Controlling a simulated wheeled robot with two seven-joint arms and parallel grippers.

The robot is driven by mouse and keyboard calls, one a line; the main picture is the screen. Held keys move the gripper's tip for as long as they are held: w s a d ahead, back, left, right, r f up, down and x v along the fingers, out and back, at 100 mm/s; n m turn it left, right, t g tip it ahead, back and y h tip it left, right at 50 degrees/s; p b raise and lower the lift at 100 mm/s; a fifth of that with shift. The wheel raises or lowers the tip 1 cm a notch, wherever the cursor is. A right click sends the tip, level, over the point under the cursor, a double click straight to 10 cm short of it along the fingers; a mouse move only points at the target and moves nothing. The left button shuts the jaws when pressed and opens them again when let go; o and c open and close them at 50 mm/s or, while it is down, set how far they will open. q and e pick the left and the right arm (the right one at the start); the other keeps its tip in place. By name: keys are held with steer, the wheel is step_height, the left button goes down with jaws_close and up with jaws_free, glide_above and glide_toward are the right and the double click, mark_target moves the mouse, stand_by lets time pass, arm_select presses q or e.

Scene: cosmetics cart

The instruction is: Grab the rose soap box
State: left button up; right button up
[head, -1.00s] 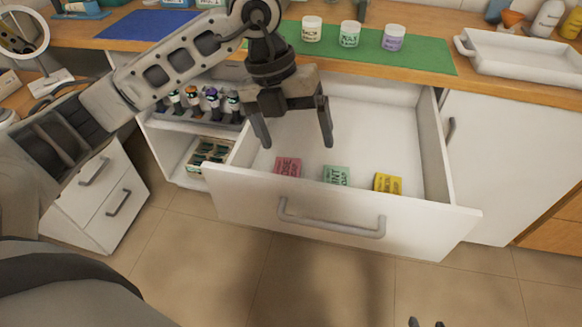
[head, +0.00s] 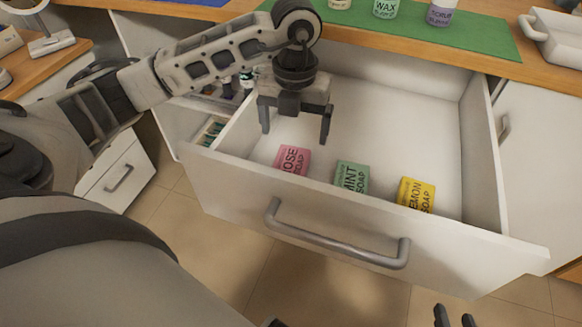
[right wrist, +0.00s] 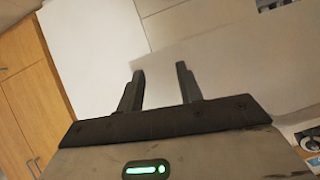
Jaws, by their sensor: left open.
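The pink rose soap box (head: 292,159) lies in the open white drawer (head: 400,130), at the left near the drawer's front. The green mint soap box (head: 352,177) and the yellow lemon soap box (head: 416,194) lie to its right in a row. My left gripper (head: 295,138) is open and empty, fingers pointing down, above the rose soap box and slightly behind it, apart from it. My right gripper (head: 455,318) shows at the bottom edge of the head view. In the right wrist view, its fingers (right wrist: 162,85) are apart with nothing between them.
The drawer's front panel with its metal handle (head: 335,240) stands between me and the soaps. Behind, the wooden counter carries a green mat (head: 420,32) with jars and a white tray (head: 555,38). An open shelf with bottles is left of the drawer.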

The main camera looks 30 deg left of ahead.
mark_target(291, 163)
arm_select(q)
step_height(291, 163, down, 4)
steer(key=shift+r, duration=0.15)
steer(key=shift+s+a+f, duration=0.1)
steer(key=shift+a+f, duration=0.05)
steer(key=shift+f, duration=1.2)
steer(key=shift+s+a+f, duration=0.1)
steer(key=shift+a+f, duration=0.05)
steer(key=shift+f, duration=1.2)
steer(key=shift+c, duration=0.3)
steer(key=c, duration=1.1)
steer(key=shift+o, duration=0.2)
